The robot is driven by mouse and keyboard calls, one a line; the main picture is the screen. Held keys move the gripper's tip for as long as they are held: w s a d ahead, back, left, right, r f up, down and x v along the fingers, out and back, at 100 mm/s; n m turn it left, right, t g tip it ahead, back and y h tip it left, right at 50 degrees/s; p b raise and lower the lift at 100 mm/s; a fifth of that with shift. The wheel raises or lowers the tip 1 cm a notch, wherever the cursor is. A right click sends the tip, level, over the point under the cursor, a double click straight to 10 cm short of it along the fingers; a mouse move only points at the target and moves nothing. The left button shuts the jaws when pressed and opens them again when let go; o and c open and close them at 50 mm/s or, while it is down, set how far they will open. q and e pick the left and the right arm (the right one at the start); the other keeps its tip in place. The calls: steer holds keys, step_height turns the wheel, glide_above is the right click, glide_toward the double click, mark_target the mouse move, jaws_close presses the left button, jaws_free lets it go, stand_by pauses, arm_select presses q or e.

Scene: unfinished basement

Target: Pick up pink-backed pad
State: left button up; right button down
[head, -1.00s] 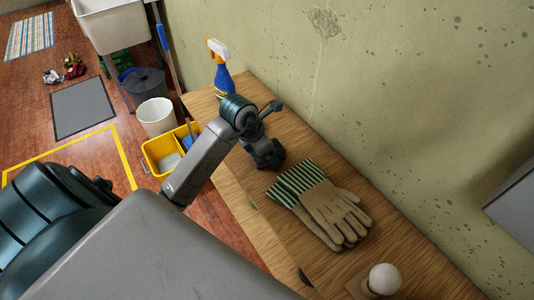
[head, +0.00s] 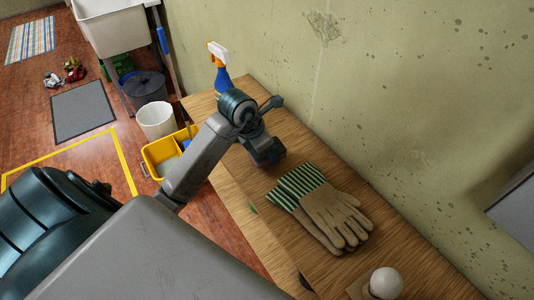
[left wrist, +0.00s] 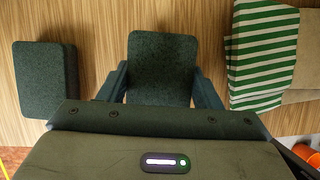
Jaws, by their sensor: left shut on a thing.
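My left gripper (head: 265,158) is over the wooden bench. In the left wrist view its fingers stand on both sides of a dark grey-green speckled pad (left wrist: 160,62), and it is shut on that pad. A second, similar dark pad (left wrist: 45,80) lies on the wood to the left. Only the dark upper faces of both pads show; no pink backing is visible, so I cannot tell which one is pink-backed. In the head view the arm and gripper hide the pads. My right gripper is not in view.
Beige work gloves with green-striped cuffs (head: 325,208) lie on the bench (head: 395,240) right of the gripper. A white ball-like bulb (head: 385,282) is nearer. A spray bottle (head: 219,68) stands at the far end, beside the wall. A yellow bucket (head: 160,155) is on the floor.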

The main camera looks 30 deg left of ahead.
arm_select(q)
steer(key=shift+w+r+b, duration=0.1)
steer(key=shift+r+b, duration=0.2)
steer(key=shift+r, duration=0.4)
steer(key=s+a+r, duration=0.1)
steer(key=s, duration=1.5)
steer(key=shift+r+p, duration=0.25)
steer(key=shift+p, duration=0.05)
steer(key=o, duration=0.3)
steer(key=shift+c, duration=1.2)
steer(key=shift+s, duration=0.1)
